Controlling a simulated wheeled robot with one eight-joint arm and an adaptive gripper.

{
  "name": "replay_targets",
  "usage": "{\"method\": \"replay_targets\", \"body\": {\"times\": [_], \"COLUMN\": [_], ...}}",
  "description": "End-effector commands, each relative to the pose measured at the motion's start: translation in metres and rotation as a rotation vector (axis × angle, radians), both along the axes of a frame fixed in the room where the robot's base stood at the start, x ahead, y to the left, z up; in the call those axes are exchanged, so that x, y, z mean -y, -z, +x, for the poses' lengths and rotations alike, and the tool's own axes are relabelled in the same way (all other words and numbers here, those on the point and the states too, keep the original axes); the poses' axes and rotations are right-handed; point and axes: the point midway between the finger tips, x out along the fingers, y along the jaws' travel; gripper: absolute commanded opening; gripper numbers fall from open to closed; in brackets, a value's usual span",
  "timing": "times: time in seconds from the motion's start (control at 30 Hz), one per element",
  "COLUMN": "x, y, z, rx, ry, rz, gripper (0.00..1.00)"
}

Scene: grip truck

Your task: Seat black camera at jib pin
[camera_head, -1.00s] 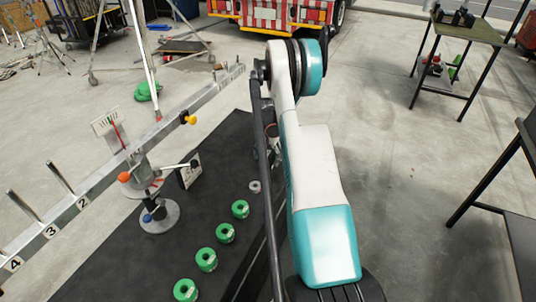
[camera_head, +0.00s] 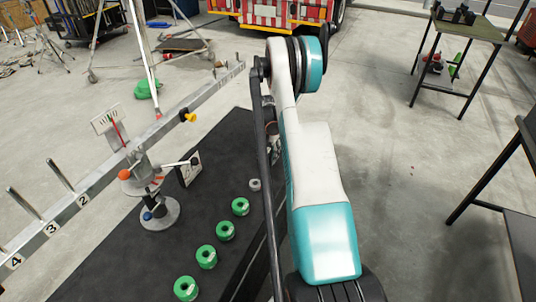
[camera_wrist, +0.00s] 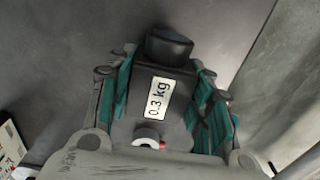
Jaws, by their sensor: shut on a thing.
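The black camera (camera_wrist: 160,75) fills the middle of the wrist view, with a white "0.3 kg" label on its body and a dark rounded lens part at the top. My gripper (camera_wrist: 158,85) is shut on it, with a teal-padded finger on each side. In the head view my arm hides the gripper and camera almost wholly. The jib (camera_head: 115,165) is a long silver beam resting on a round-footed stand (camera_head: 160,213). Upright pins (camera_head: 60,176) stand near its numbered end, and a small pin (camera_head: 222,67) shows near the far end.
Several green ring weights (camera_head: 225,231) and a small grey ring (camera_head: 255,184) lie on the black mat (camera_head: 110,262), left of my arm. A framed panel (camera_head: 189,169) stands by the stand. A dark table (camera_head: 470,27) is at the back right; the floor between is clear.

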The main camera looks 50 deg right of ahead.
Motion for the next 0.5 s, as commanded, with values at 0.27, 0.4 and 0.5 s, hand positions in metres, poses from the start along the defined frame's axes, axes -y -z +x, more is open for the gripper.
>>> {"method": "replay_targets", "body": {"times": [0.27,0.4,0.5], "x": [0.0,0.0001,0.0], "y": [-0.0028,-0.0055,-0.0073], "z": [0.0001,0.0001,0.0001], "rx": [0.0,0.0,0.0], "ry": [0.0,0.0,0.0], "rz": [0.0,0.0,0.0], "gripper": [0.26,0.26,0.26]}}
